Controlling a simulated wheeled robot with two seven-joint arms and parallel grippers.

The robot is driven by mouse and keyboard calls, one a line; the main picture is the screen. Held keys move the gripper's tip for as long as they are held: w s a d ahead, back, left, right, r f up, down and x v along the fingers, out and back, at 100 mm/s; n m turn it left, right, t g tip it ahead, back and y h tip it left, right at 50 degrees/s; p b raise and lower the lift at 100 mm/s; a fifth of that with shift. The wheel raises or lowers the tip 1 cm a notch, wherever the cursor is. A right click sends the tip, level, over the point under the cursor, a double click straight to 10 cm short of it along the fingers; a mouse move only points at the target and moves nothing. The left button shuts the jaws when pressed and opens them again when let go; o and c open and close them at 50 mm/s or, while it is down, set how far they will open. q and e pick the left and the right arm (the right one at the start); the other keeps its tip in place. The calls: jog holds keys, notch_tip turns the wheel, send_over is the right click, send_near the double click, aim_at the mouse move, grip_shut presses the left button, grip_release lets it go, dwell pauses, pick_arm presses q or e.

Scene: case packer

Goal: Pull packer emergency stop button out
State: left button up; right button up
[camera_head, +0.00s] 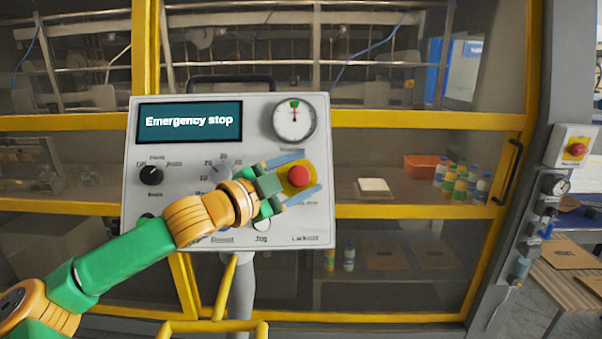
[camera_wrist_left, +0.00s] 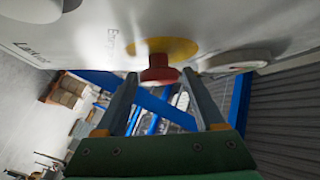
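The red emergency stop button (camera_head: 299,177) sits on a yellow disc (camera_head: 289,189) at the right side of the grey control panel (camera_head: 145,215). The panel's screen (camera_head: 190,122) reads "Emergency stop". My left gripper (camera_head: 304,174) is open, with one blue-grey finger above the button and one below it. In the left wrist view the red button (camera_wrist_left: 159,70) stands out from its yellow disc (camera_wrist_left: 180,47), just beyond and between the open fingertips (camera_wrist_left: 160,80). I cannot tell whether the fingers touch it. My right gripper is not in view.
A round gauge (camera_head: 294,118) is above the button, and black knobs (camera_head: 151,175) are at the panel's left. Yellow-framed glass doors stand behind, with bottles (camera_head: 460,185) and an orange bin (camera_head: 421,166) inside. Another red button (camera_head: 577,149) is on the far-right post.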

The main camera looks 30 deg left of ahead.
pick_arm(q)
grip_shut()
jog(key=shift+s+d+r, duration=0.2)
jog(key=shift+s, duration=0.05)
jog(key=shift+o, duration=1.7)
grip_release()
jog(key=shift+s+d+r, duration=0.1)
jog(key=shift+s+r, duration=0.05)
jog(key=shift+s, duration=0.05)
jog(key=b, duration=0.1)
jog(key=s+b, duration=0.1)
jog(key=s+f+b, duration=0.1)
jog(key=b, duration=0.1)
jog(key=shift+s+a, duration=0.2)
jog(key=shift+a, duration=0.1)
jog(key=b, duration=0.1)
send_near(305, 177)
jog(key=w+r, duration=0.1)
jog(key=w, duration=0.1)
jog(key=shift+s+d+r, duration=0.1)
jog(key=shift+s+d, duration=0.15)
jog(key=shift+d, duration=0.05)
